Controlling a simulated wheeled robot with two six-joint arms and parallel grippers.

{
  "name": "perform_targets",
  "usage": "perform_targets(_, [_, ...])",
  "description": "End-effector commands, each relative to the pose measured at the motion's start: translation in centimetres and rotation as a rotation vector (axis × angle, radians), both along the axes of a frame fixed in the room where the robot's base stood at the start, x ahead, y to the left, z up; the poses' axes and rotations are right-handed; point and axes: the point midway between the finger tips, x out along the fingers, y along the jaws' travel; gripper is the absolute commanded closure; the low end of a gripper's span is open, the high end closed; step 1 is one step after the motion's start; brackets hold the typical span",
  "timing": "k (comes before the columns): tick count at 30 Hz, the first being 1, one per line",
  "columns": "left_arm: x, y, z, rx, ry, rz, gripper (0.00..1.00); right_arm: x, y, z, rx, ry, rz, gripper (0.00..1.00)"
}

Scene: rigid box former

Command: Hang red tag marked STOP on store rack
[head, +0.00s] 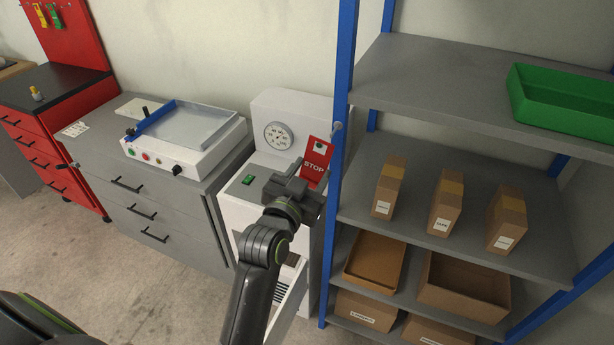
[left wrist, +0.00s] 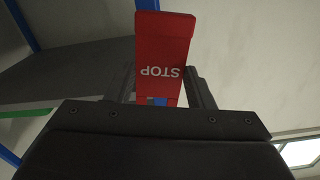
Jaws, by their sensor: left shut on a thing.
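The red tag (head: 317,155) with white STOP lettering is upright beside the store rack's (head: 343,110) near blue left post. A dark hole shows near its top. My left gripper (head: 308,178) is shut on the lower part of the tag. In the left wrist view the tag (left wrist: 165,35) sits between the two fingers, its lettering upside down. A small grey peg (head: 338,127) shows on the blue post, close to the tag's upper right corner. I cannot tell whether tag and peg touch. My right gripper is not in view.
A white machine with a round gauge (head: 278,135) stands behind my left arm, close to the rack. The rack's shelves hold a green bin (head: 563,98), several cartons (head: 445,205) and open brown trays (head: 374,262). A grey drawer cabinet (head: 150,215) stands left.

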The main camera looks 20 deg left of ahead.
Motion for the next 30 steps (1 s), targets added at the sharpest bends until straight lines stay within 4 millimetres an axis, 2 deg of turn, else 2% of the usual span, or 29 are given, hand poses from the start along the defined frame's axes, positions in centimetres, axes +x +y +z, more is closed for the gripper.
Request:
perform_targets(10, [2.1,-0.1,-0.2,0.001,-0.001,-0.001,0.73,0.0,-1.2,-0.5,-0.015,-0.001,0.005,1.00])
perform_targets(30, [6.1,-0.2,-0.7,0.000,-0.001,0.000,0.73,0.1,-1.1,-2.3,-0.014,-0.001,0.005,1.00])
